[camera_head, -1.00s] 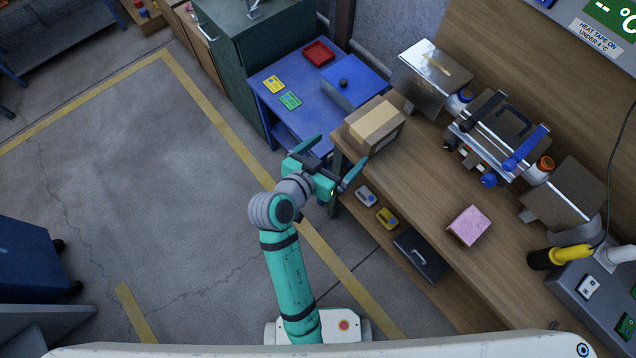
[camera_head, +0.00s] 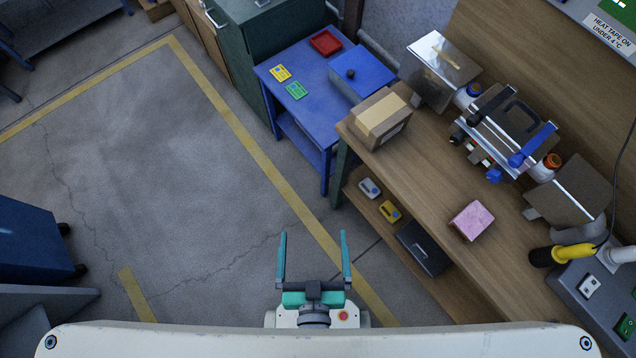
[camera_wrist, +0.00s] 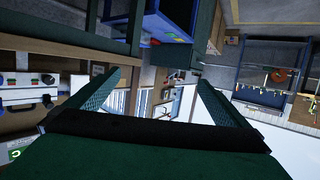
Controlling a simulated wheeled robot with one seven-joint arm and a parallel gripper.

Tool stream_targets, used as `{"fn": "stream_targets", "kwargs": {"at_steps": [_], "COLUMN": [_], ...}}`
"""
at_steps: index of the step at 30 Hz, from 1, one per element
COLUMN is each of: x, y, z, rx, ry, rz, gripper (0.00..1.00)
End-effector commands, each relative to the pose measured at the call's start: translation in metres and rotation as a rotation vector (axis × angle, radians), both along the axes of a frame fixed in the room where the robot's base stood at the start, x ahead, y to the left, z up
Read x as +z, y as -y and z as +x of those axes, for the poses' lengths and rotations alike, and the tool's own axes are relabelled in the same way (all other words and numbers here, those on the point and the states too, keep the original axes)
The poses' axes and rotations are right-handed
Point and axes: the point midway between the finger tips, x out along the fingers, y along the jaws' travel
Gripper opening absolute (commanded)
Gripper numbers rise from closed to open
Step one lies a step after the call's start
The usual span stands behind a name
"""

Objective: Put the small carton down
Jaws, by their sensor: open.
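A small brown carton (camera_head: 378,118) with a pale tape strip sits at the far left end of the wooden workbench (camera_head: 425,180). It rests on the bench top close to the edge beside the blue table. My gripper (camera_head: 313,240) is drawn back close to my body, well apart from the carton. Its two teal fingers are spread wide with nothing between them. The wrist view shows the open fingers (camera_wrist: 155,90) with only the distant room beyond them.
A blue table (camera_head: 310,105) with a red tray (camera_head: 325,42) stands beyond the bench's left end. A pink block (camera_head: 472,220) and a valve rig (camera_head: 505,135) are on the bench. A black case (camera_head: 423,248) lies on the lower shelf.

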Motion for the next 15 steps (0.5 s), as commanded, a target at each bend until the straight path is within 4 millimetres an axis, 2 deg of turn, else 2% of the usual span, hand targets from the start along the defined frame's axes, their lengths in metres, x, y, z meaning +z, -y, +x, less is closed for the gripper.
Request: {"fn": "stream_targets", "kwargs": {"at_steps": [1,6,15], "x": [0.006,0.024,0.029], "y": [0.003,0.009,0.011], "z": [-0.012,-0.031,-0.034], "rx": [-0.005,-0.019,-0.023], "ry": [0.01,0.05,0.063], "rz": [0.004,0.009,0.01], "gripper": [1.0,1.0,1.0]}}
